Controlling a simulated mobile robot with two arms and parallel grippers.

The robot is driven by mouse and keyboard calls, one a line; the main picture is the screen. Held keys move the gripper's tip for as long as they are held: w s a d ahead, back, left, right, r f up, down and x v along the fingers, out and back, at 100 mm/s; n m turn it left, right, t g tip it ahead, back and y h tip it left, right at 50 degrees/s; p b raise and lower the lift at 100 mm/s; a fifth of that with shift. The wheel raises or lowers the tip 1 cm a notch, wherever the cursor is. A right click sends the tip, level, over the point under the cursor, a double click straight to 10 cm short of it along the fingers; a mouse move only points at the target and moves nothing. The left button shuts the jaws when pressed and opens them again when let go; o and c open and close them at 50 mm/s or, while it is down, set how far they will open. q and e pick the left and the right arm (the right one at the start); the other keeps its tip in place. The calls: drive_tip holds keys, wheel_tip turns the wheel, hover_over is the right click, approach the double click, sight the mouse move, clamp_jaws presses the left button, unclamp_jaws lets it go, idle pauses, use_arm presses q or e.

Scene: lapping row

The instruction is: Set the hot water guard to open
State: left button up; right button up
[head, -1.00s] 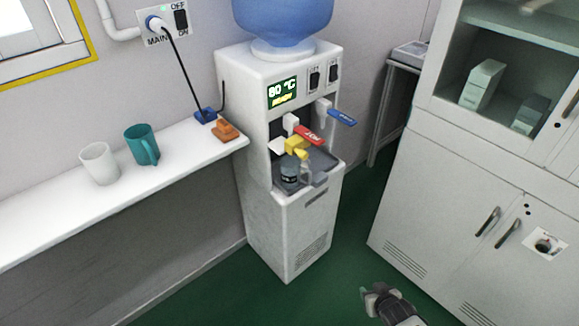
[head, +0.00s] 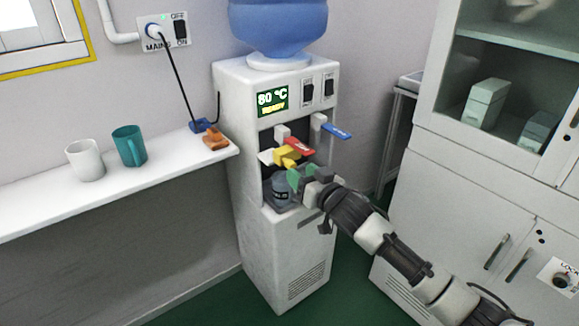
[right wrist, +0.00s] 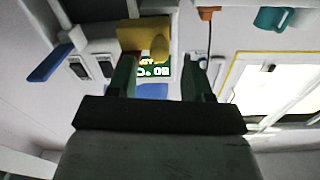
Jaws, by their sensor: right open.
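The white water dispenser (head: 245,150) stands against the wall. The yellow hot water guard (head: 287,155) sits at the hot tap, just below the red HOT lever (head: 300,146). The guard also shows in the right wrist view (right wrist: 143,36), where the scene is upside down. My right gripper (head: 303,178) is just below and in front of the guard. Its fingers (right wrist: 163,72) are apart with nothing between them, and I see no clear contact with the guard. My left gripper is not in view.
A grey-blue vessel (head: 280,189) stands on the drip tray below the taps, partly hidden by my gripper. The blue lever (head: 336,131) is to the right. A shelf (head: 110,195) with a white mug (head: 85,160) and a teal mug (head: 129,147) is left. A cabinet (head: 460,190) stands right.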

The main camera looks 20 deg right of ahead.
sight(291, 164)
drive_tip(key=x, duration=0.5)
drive_tip(key=shift+w, duration=0.1)
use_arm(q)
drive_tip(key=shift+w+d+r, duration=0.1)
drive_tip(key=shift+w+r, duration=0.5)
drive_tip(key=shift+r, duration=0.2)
use_arm(e)
drive_tip(key=shift+w+a, duration=0.1)
drive_tip(key=shift+c, duration=0.3)
drive_tip(key=c, duration=0.7)
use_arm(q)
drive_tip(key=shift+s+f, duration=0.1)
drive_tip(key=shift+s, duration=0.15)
use_arm(e)
clamp_jaws()
